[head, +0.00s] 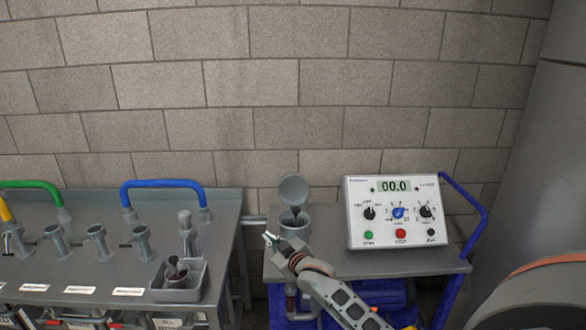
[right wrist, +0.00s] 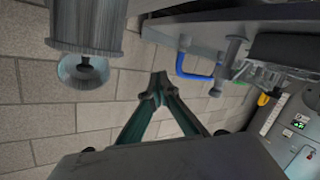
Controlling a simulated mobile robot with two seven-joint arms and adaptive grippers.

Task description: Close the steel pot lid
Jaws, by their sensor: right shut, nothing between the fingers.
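The steel pot (head: 295,218) stands on the grey cart top, left of the control box. Its round lid (head: 294,188) is open, raised above the pot's rim and tilted. My right gripper (head: 269,238) is shut and empty, just left of the pot's lower front in the head view. I cannot tell whether it touches the pot. In the right wrist view the scene is turned over; the pot (right wrist: 88,25) and lid (right wrist: 84,71) are left of my right gripper's fingertips (right wrist: 158,82), with a visible gap. My left gripper is not in view.
A control box (head: 392,213) with knobs and buttons stands on the cart (head: 330,263), right of the pot. A bench (head: 100,268) on the left carries pipe fittings, a blue handle (head: 165,184) and a grey bin (head: 180,294). A brick wall is behind.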

